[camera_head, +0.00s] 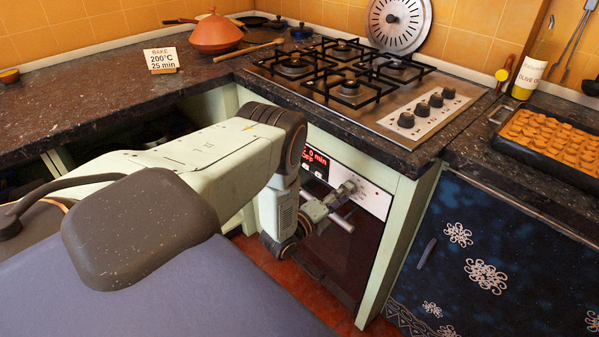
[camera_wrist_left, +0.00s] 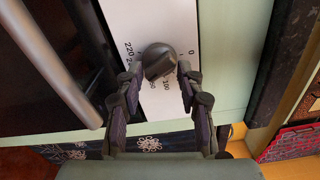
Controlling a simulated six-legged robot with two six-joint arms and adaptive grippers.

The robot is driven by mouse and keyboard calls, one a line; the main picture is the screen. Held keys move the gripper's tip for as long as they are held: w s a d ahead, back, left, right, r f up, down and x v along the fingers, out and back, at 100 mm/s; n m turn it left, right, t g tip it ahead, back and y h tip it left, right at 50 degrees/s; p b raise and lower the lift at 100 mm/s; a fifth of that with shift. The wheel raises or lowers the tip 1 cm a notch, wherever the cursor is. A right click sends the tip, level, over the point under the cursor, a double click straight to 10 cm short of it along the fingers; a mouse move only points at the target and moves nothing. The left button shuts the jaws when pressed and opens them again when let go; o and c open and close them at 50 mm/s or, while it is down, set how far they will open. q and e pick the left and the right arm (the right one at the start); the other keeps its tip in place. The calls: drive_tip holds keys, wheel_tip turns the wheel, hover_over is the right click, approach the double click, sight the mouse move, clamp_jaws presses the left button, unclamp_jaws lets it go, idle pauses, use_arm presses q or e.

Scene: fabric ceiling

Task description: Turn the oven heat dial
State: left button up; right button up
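The oven heat dial (camera_wrist_left: 158,61) is a dark round knob on the white panel, with numbers such as 0 and 220 printed around it in the left wrist view. My left gripper (camera_wrist_left: 157,75) is open, with one fingertip on each side of the dial. Small gaps seem to show, but I cannot tell whether a finger touches it. In the head view my left gripper (camera_head: 346,190) is at the panel of the oven (camera_head: 338,250) and hides the dial. My right gripper is not in view.
A card (camera_head: 161,60) reads BAKE 200°C 25 min. The oven's bar handle (camera_wrist_left: 55,65) runs beside the panel. Above are the hob (camera_head: 365,85) and its knobs (camera_head: 421,107). A filled baking tray (camera_head: 555,140) sits on the right counter.

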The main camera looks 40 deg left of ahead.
use_arm(q)
drive_tip(key=n+b, duration=0.3)
drive_tip(key=n, duration=0.2)
drive_tip(key=n+b, duration=0.3)
drive_tip(key=n, duration=0.2)
drive_tip(key=shift+a, duration=0.1)
drive_tip(key=n+b, duration=0.4)
drive_tip(key=n, duration=0.1)
drive_tip(key=shift+r+n, duration=0.1)
drive_tip(key=shift+n, duration=0.2)
drive_tip(key=n+b, duration=0.3)
drive_tip(key=n, duration=0.1)
drive_tip(key=shift+a, duration=0.15)
drive_tip(key=s+p, duration=0.3)
drive_tip(key=s, duration=0.5)
drive_tip(key=s+d+f+n+g+p, duration=0.1)
drive_tip(key=s+d+f+g, duration=0.6)
drive_tip(key=d+f, duration=0.25)
drive_tip(key=s+d+f+g, duration=0.1)
drive_tip(key=s+g, duration=0.1)
drive_tip(key=s, duration=0.3)
drive_tip(key=s+d+f+g, duration=0.2)
drive_tip(key=s+g, duration=0.1)
drive_tip(key=s, duration=0.2)
drive_tip(key=s+d+f+g+p, duration=0.1)
drive_tip(key=s+g, duration=0.1)
drive_tip(key=s, duration=0.4)
drive_tip(key=shift+d+f+n+g, duration=0.15)
drive_tip(key=shift+f+n+g, duration=0.15)
drive_tip(key=shift+f+g, duration=0.1)
